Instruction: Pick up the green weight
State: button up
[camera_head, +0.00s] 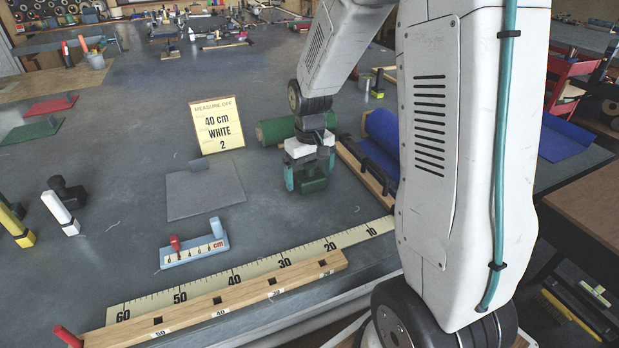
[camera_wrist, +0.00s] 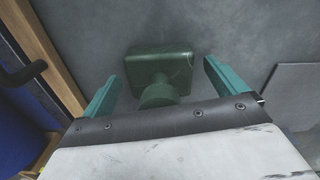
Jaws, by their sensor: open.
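The green weight (camera_wrist: 160,72) is a dark green block with a round knob, resting on the grey table. In the wrist view it lies between the two teal fingers of my gripper (camera_wrist: 160,88), with a gap on both sides. In the head view my gripper (camera_head: 305,182) points down over the green weight (camera_head: 312,184), which is partly hidden by the fingers. The fingers are open, and I cannot see them touching the weight.
A wooden bar with a black handle (camera_head: 366,172) and a blue roll (camera_head: 382,135) are close on the right. A green roll (camera_head: 276,131) lies behind. A sign (camera_head: 217,125) reads "40 cm WHITE 2". A ruler (camera_head: 248,271) runs along the front; clear table (camera_head: 340,215) lies between.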

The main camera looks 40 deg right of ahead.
jog(key=c, duration=1.1)
jog(key=shift+o, duration=0.2)
jog(key=shift+r, duration=0.1)
